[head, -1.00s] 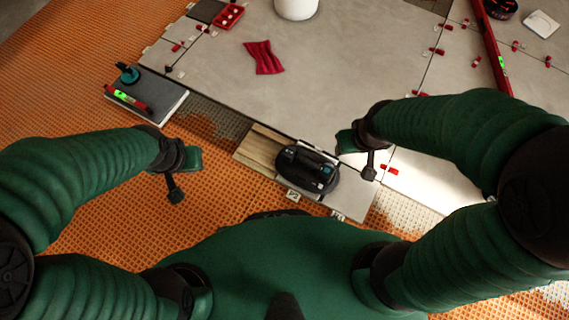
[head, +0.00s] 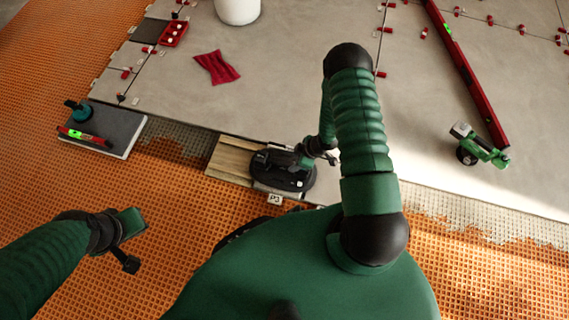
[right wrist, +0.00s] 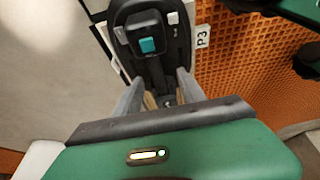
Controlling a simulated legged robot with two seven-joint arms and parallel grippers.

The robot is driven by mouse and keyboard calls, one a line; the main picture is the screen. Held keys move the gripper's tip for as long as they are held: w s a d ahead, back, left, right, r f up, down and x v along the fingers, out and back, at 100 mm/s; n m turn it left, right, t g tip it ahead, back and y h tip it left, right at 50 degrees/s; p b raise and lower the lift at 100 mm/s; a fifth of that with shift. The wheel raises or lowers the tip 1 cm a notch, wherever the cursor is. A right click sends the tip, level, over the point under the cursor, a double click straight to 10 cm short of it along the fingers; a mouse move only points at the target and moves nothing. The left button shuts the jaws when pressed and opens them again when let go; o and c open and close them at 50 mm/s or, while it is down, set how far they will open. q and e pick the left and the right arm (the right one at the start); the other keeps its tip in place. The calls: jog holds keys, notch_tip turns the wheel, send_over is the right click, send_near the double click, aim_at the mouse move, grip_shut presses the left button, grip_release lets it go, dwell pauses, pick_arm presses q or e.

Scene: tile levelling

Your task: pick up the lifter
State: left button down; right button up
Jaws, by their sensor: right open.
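The black lifter (head: 288,181), an oval tool with a top handle and teal marks, sits on the small panel at the edge of the large grey tile. It also fills the upper middle of the right wrist view (right wrist: 150,42), with a teal button. My right gripper (head: 304,160) is open over the right part of the lifter. In the right wrist view its two grey fingers (right wrist: 158,92) are spread, with the lifter's black body between and beyond them; contact cannot be told. My left gripper (head: 127,243) hangs over the orange mat, away from the lifter, its opening unclear.
A wood-look plank (head: 230,158) lies left of the lifter. A grey slab (head: 118,130) with a teal-handled tool and red level is at left. A red cloth (head: 216,67), white bucket (head: 237,10), long red level (head: 470,75) and green tool (head: 485,152) rest on the tiles.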

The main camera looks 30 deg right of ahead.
jog(key=b+x, duration=0.1)
jog(key=x, duration=0.3)
jog(key=shift+w+f+b, duration=0.1)
jog(key=shift+f+b, duration=0.15)
jog(key=shift+b, duration=0.1)
jog(key=b+x, duration=0.2)
jog(key=w+b+x, duration=0.1)
jog(key=b+x, duration=0.1)
jog(key=x, duration=0.1)
jog(key=shift+w, duration=0.1)
jog(key=shift+r, duration=0.25)
pick_arm(q)
jog(key=s+x, duration=0.1)
jog(key=x, duration=0.6)
jog(key=shift+s, duration=0.3)
pick_arm(e)
grip_shut()
pick_arm(q)
jog(key=shift+f, duration=0.15)
